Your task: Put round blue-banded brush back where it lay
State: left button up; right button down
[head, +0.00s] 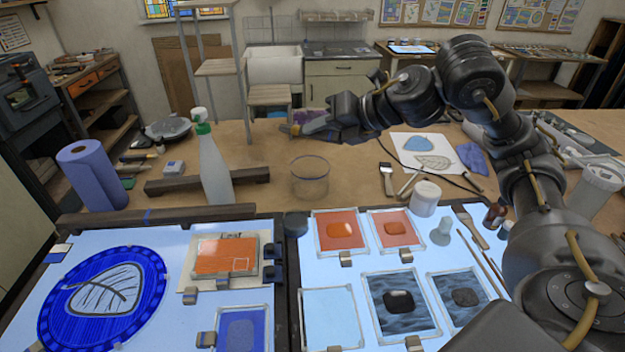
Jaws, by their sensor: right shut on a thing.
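My right arm comes in from the right and reaches across the back of the table. Its gripper (298,129) is above the far edge of the table, left of the picture's middle, and is shut on a slim thing that looks like the brush. Most of that thing is hidden by the fingers, and I cannot make out a blue band. Two thin brushes (482,258) lie at the right edge of the right light panel, beside a wider flat brush (473,231). Another flat brush (386,179) lies on the table. My left gripper is not in view.
A spray bottle (211,165) and a clear glass bowl (310,177) stand near the middle. A white jar (425,198) and a small brown bottle (495,212) stand at right. Framed glass pieces (343,230) cover much of the panels. Bare table lies around the bowl.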

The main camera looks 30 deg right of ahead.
jog(key=n+b, duration=0.4)
jog(key=n, duration=0.1)
jog(key=f+n+y+b, duration=0.1)
jog(key=n+b, duration=0.1)
jog(key=shift+t+b, duration=0.35)
jog(key=shift+t, duration=0.05)
jog(key=shift+r+n+b, duration=0.2)
jog(key=shift+n+b, duration=0.15)
jog(key=shift+n, duration=0.55)
jog(key=shift+r+n+y, duration=0.25)
jog(key=shift+n+y, duration=0.15)
jog(key=shift+n, duration=0.2)
jog(key=shift+f, duration=0.1)
